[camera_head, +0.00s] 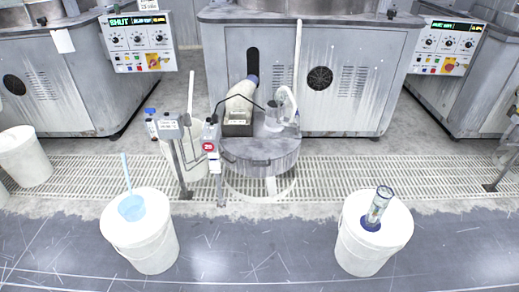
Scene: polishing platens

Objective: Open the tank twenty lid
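A round grey tank (262,168) stands in the middle, in front of the central machine. A small red number sign (209,147), which seems to read 20, is on a post at its left. The grey lid (270,148) lies flat across the tank top and looks shut. A beige cylindrical unit on a dark box (238,118) and a clear jug-like vessel (275,117) with a white curved pipe sit at the back of the top. Neither of my grippers is in view.
White buckets stand on the floor at front left (152,240) and front right (368,245), holding a blue dipper (131,206) and a clear cylinder (379,206). Posts with a small box (170,127) stand left of the tank. Grey machines (350,75) line the back. The floor between the buckets is clear.

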